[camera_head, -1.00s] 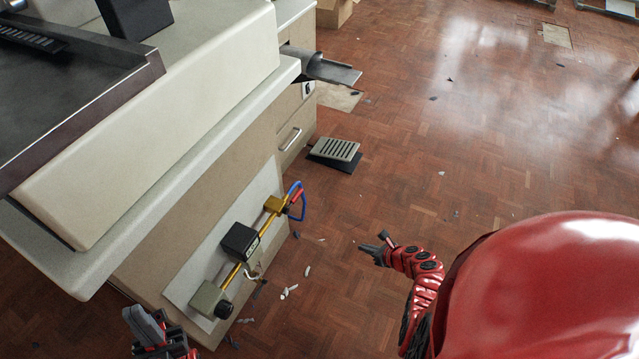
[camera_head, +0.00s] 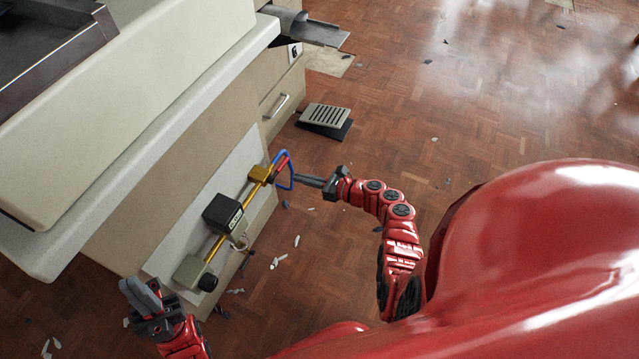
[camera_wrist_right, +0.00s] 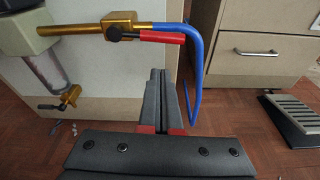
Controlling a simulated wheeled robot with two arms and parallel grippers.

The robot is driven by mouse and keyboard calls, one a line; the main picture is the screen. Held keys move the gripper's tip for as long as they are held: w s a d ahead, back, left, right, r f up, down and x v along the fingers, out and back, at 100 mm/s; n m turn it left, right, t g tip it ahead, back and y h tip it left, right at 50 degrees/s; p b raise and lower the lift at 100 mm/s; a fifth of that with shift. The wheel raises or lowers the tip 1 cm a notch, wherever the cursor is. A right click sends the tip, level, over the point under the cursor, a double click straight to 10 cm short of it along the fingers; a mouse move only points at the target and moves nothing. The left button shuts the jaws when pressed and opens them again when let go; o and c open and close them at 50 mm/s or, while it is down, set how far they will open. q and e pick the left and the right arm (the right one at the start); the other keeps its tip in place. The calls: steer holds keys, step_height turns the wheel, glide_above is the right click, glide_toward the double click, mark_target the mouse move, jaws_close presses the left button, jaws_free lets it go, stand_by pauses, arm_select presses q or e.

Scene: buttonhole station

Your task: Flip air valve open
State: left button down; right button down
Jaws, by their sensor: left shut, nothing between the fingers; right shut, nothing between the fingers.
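The air valve is a brass block (camera_head: 260,174) on a gold pipe at the far end of the cabinet-side panel; it also shows in the right wrist view (camera_wrist_right: 121,22). Its red lever (camera_wrist_right: 162,37) extends rightward from a black pivot, roughly parallel to the pipe. A blue hose (camera_wrist_right: 198,62) leaves the valve and bends down. My right gripper (camera_head: 298,181) is shut and empty beside the hose. In the right wrist view its fingertips (camera_wrist_right: 158,72) are below the lever; contact with the hose cannot be told. My left gripper (camera_head: 128,284) is shut and empty at lower left.
A black gauge box (camera_head: 222,213) and a grey-green block with a black knob (camera_head: 192,272) sit along the pipe. A small brass tap (camera_wrist_right: 68,98) hangs lower. A foot pedal (camera_head: 325,118) stands on the floor beyond. The counter edge (camera_head: 190,125) overhangs at left. Floor at right is open.

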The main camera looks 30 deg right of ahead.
mark_target(284, 165)
steer(key=shift+w+a+r, duration=0.4)
steer(key=shift+w+r, duration=0.15)
steer(key=shift+w, duration=0.05)
steer(key=shift+w+a+r, duration=0.35)
steer(key=shift+w+r, duration=0.15)
steer(key=shift+w, duration=0.05)
steer(key=p, duration=0.1)
steer(key=r+p, duration=0.1)
steer(key=p, duration=0.1)
steer(key=shift+w+r+n, duration=0.2)
steer(key=shift+r+n, duration=0.1)
steer(key=shift+w+a, duration=0.1)
steer(key=shift+n, duration=0.3)
steer(key=shift+a, duration=0.1)
